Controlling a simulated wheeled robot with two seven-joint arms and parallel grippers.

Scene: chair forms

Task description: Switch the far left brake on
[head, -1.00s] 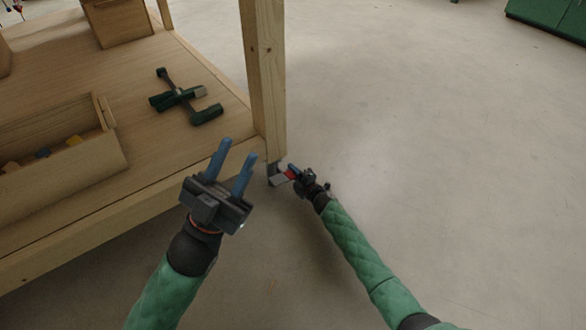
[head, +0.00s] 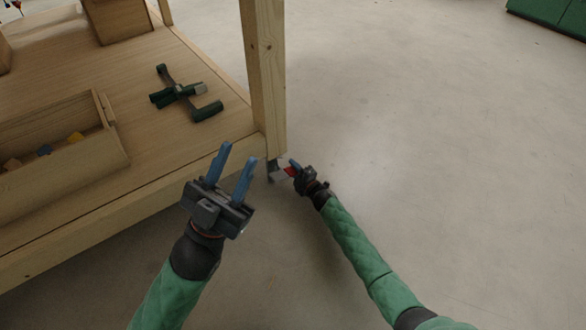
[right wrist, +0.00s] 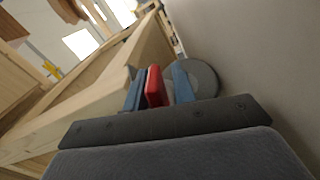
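The castor (head: 276,171) is grey and sits under the near table leg. Its red brake tab (head: 289,171) points out to the right. My right gripper (head: 294,168) is at this tab, low by the floor. In the right wrist view the red tab (right wrist: 154,87) lies between my two blue fingers, close to the left one; whether they press on it I cannot tell. The castor wheel (right wrist: 204,78) shows behind the right finger. My left gripper (head: 236,165) is open and empty in front of the table edge.
The wooden table (head: 150,160) fills the left, with its post (head: 264,75) above the castor. On it are a dark green clamp-like tool (head: 188,95) and an open wooden box (head: 60,150) with small coloured pieces. The floor to the right is clear.

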